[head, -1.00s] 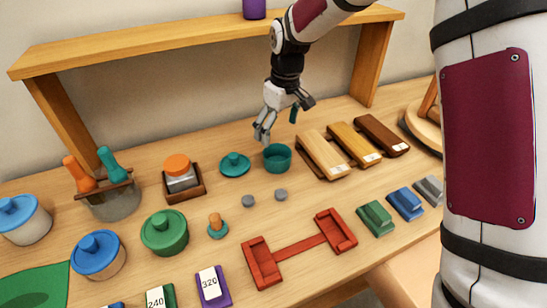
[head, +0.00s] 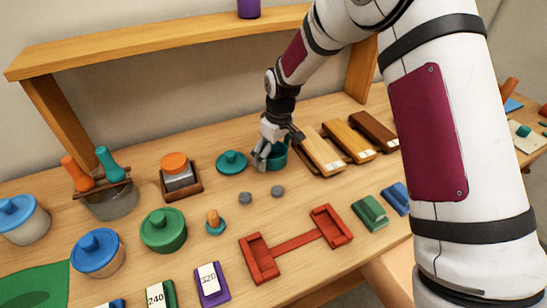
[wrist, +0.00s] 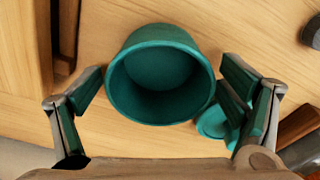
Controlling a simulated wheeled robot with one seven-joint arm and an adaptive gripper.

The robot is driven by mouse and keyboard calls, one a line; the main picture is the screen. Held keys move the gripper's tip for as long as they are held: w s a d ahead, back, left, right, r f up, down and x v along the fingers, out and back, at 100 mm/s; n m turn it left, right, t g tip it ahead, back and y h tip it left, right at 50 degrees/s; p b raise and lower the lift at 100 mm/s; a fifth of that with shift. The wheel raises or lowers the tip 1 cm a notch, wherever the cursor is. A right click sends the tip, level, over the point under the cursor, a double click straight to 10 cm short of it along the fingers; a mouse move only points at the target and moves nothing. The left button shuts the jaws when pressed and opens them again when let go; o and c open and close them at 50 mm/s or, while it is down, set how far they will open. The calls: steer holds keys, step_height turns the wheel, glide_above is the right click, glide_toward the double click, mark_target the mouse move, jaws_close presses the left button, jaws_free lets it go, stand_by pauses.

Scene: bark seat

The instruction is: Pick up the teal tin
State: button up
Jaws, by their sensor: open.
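The teal tin (wrist: 160,38) is an open, empty round tin standing upright on the workbench. In the wrist view it sits between the two spread fingers of my gripper (wrist: 162,95), with a gap on each side. In the head view the tin (head: 279,163) is partly hidden behind my gripper (head: 270,157), which is open and down at its level. A teal lid with a knob (head: 231,162) lies on the bench left of the tin; it also shows in the wrist view (wrist: 213,122), beside a finger.
Wooden blocks (head: 320,152) stand close right of the tin. Two grey discs (head: 246,198) lie in front. A wooden box with an orange-topped jar (head: 177,176) is to the left. A shelf (head: 165,45) spans the back. A red holder (head: 292,243) lies at the front.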

steer(key=c, duration=1.3)
